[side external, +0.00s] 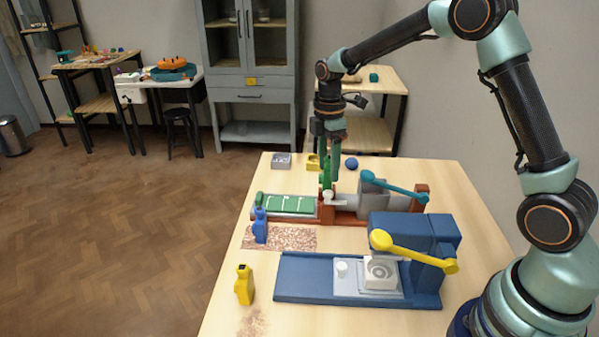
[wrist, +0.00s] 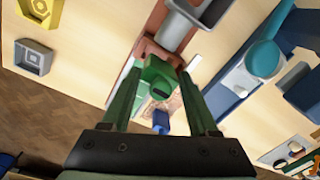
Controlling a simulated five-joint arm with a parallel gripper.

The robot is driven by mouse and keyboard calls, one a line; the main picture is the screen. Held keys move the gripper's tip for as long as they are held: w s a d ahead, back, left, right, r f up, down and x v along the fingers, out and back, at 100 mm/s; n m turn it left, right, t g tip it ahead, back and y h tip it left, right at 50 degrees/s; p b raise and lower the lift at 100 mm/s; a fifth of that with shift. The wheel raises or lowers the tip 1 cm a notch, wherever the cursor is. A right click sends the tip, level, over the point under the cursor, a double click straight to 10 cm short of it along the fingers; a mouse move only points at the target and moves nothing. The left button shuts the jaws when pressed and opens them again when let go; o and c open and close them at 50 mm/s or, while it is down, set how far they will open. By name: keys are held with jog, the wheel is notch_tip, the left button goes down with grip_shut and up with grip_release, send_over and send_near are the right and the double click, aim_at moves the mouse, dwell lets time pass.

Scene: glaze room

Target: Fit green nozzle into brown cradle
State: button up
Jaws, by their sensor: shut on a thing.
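The green nozzle (side external: 327,175) is upright between the fingers of my gripper (side external: 329,168), which is shut on it. In the wrist view the nozzle (wrist: 158,80) fills the space between the two green fingertips (wrist: 159,72). The brown cradle (side external: 345,219) is the long brown fixture at the back of the table, with a grey block and a teal lever. The nozzle is over or just behind the cradle's middle. Its lower end is partly hidden, so I cannot tell whether it touches. In the wrist view, brown cradle parts (wrist: 148,49) lie just beyond the nozzle.
A green panel (side external: 286,205) lies at the cradle's left end. A blue fixture (side external: 300,285) with a yellow lever stands in front. A blue bottle-shaped piece (side external: 260,228) and a yellow one (side external: 244,286) stand at left.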

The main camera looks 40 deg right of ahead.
aim_at(327, 188)
jog(key=shift+f, duration=3.3)
jog(key=shift+s, duration=0.1)
jog(key=o, duration=1.5)
jog(key=shift+a, duration=0.1)
jog(key=shift+r, duration=3.65)
jog(key=shift+r, duration=0.1)
jog(key=s+a+r+m+t, duration=0.2)
jog(key=s+r+m+t, duration=0.1)
jog(key=s+r+m, duration=0.65)
jog(key=s+r+m+t, duration=0.1)
jog(key=s, duration=0.1)
jog(key=s+a+m+t, duration=0.1)
jog(key=s+m, duration=0.1)
jog(key=s, duration=0.1)
jog(key=s+r+m+t, duration=0.1)
jog(key=s+m, duration=0.1)
jog(key=s, duration=0.1)
jog(key=shift+a+r, duration=0.15)
jog(key=shift+r, duration=0.15)
